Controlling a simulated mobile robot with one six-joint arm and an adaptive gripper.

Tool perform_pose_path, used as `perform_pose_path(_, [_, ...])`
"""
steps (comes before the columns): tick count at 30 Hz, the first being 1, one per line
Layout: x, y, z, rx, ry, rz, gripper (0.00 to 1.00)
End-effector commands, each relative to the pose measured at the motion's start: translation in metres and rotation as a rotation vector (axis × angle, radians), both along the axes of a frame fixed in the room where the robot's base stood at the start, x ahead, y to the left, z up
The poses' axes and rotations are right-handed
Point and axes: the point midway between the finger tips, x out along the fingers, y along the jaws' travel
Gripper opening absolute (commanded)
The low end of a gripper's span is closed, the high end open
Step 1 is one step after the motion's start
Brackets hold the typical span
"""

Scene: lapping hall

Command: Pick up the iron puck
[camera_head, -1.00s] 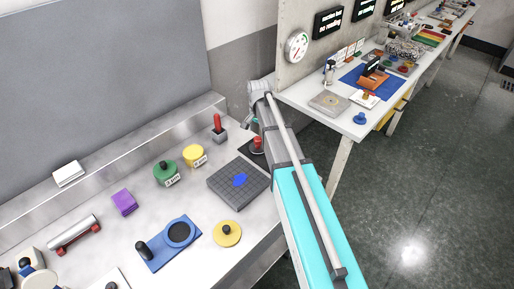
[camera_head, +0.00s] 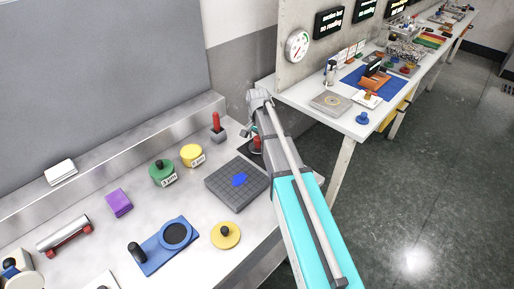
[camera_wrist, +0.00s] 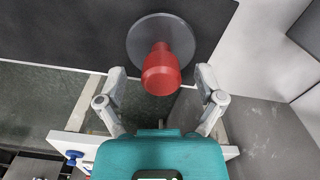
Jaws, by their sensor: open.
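A grey disc with a red knob, which looks like the iron puck, (camera_wrist: 138,36) lies on a dark surface at the top middle of the wrist view. Its red knob points toward the camera. In the head view the puck (camera_head: 256,143) is at the right end of the near bench, partly hidden by my arm. My gripper (camera_wrist: 162,76) is open and empty in the wrist view. Its two fingers stand apart to the left and right of the knob, slightly lower in the picture. I cannot tell whether they touch the puck. In the head view the gripper is hard to make out.
A grey gridded plate (camera_head: 222,191) with a blue patch lies left of the puck. A grey block with a red handle (camera_head: 217,134), green (camera_head: 161,174) and yellow (camera_head: 191,154) round pieces stand farther left. A second bench (camera_head: 326,124) stands beyond, across a gap.

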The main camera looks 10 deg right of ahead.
Motion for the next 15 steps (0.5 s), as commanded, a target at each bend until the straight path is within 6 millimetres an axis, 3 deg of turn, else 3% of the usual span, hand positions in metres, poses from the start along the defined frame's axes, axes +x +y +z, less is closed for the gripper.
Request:
perform_pose_path(11, [0.0000, -0.0001, 0.0001, 0.000, 0.000, 0.000, 0.87])
perform_pose_path(15, [-0.0001, -0.0002, 0.0001, 0.000, 0.000, 0.000, 0.61])
